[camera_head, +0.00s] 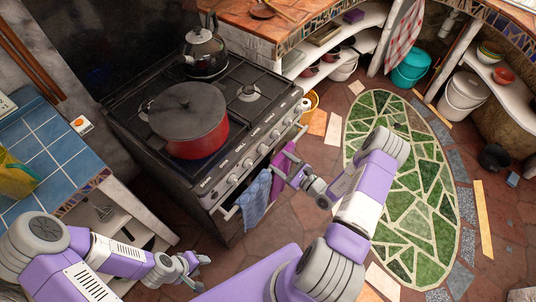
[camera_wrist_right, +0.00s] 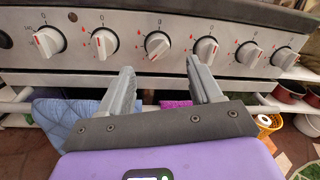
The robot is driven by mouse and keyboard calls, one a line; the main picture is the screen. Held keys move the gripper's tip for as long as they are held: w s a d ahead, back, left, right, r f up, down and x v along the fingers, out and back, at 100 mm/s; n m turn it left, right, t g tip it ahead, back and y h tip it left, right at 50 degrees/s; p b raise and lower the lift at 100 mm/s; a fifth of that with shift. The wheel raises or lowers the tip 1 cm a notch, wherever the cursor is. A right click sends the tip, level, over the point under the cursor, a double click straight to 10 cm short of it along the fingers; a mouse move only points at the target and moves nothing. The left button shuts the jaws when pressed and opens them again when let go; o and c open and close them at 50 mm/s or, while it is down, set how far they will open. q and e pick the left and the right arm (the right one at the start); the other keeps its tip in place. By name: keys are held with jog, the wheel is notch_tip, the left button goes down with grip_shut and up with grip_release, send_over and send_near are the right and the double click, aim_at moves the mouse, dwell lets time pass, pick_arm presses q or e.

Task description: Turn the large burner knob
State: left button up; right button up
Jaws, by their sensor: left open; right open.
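A row of several white knobs with red marks runs along the stove front (camera_wrist_right: 130,20) in the right wrist view. One knob (camera_wrist_right: 157,45) lies just beyond the gap between my right fingers, and another (camera_wrist_right: 205,48) is above the right-hand finger. Which knob is for the large burner I cannot tell. My right gripper (camera_wrist_right: 160,72) is open and empty, pointing at the row without visible contact. In the head view the right gripper (camera_head: 283,164) is beside the stove front. My left gripper (camera_head: 198,270) is open and empty at the lower left, away from the stove.
A red pot (camera_head: 195,137) and a dark kettle (camera_head: 205,52) stand on the stove. Below the knobs, a blue towel (camera_head: 254,197) and a magenta towel (camera_head: 283,160) hang on the oven handle (camera_wrist_right: 262,108). A blue-tiled counter (camera_head: 45,150) is at left.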

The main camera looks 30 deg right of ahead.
aim_at(266, 151)
jog(key=b+x, duration=0.1)
jog(key=x, duration=0.5)
jog(key=shift+w+a, duration=0.25)
jog(key=shift+w, duration=0.1)
jog(key=c, duration=1)
jog(key=shift+c, duration=0.2)
